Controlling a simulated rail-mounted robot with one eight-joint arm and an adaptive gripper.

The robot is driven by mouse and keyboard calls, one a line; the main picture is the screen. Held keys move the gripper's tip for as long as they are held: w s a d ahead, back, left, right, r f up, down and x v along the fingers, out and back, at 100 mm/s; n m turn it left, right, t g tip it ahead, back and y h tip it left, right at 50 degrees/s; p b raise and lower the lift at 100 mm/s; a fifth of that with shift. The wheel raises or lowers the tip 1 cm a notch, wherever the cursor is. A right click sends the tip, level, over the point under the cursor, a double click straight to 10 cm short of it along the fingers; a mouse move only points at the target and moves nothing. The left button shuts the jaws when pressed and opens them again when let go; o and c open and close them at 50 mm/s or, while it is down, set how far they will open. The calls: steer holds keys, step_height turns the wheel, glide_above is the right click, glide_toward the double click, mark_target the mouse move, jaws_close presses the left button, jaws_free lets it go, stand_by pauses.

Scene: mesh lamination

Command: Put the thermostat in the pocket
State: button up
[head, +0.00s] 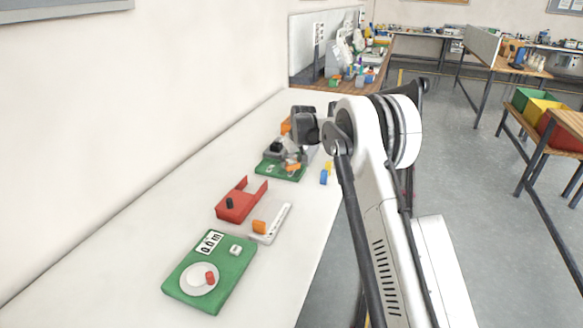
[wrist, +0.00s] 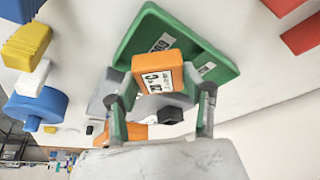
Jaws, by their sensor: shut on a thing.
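An orange block with a white label reading "°C" (wrist: 150,62), which looks like the thermostat, sits between the fingers of my gripper (wrist: 163,95) in the wrist view. My gripper is shut on it. A green board (wrist: 180,32) with small white labels lies beyond the block. In the head view my gripper (head: 290,157) is low over the far green board (head: 268,170), and a bit of orange (head: 293,166) shows beneath it. I cannot tell whether the block touches the board. The pocket cannot be made out for sure; my gripper and the block cover part of the board.
Nearer on the white bench are a red bracket (head: 238,205), a white strip (head: 276,222) with an orange block (head: 258,227), and a green board with a dial (head: 238,262). Blue (head: 324,177) and yellow (head: 328,166) pieces lie near the right edge. The wall is on the left.

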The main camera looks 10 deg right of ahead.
steer(key=shift+f, duration=1.25)
steer(key=shift+f, duration=0.15)
steer(key=o, duration=1)
steer(key=shift+o, duration=0.2)
